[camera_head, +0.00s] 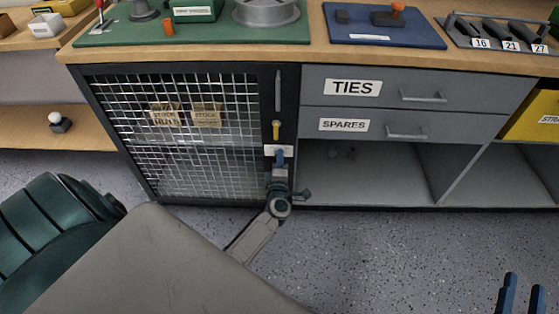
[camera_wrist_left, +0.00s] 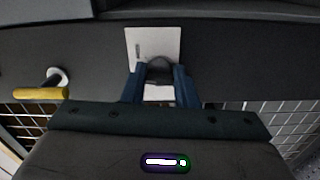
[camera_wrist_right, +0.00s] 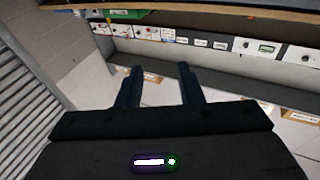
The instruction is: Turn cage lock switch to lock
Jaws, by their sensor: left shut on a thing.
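The cage (camera_head: 180,130) is a dark-framed mesh door under the bench, with boxes behind the mesh. On its right-hand frame are a tall grey handle, a yellow handle (camera_head: 276,131) and a white plate (camera_head: 268,149). The plate also shows in the left wrist view (camera_wrist_left: 170,42), with the dark knob of the lock switch (camera_wrist_left: 160,72) on it. My left gripper (camera_wrist_left: 160,88) is at the plate, its blue fingers on either side of the knob and shut on it. My right gripper (camera_head: 522,292) is open and empty at the lower right, far from the cage; it also shows in the right wrist view (camera_wrist_right: 158,88).
Drawers labelled TIES (camera_head: 352,87) and SPARES (camera_head: 344,125) sit right of the cage, above open shelves. A yellow bin (camera_head: 535,115) is at the far right. The bench top holds a green mat, a blue mat (camera_head: 385,35) and tools.

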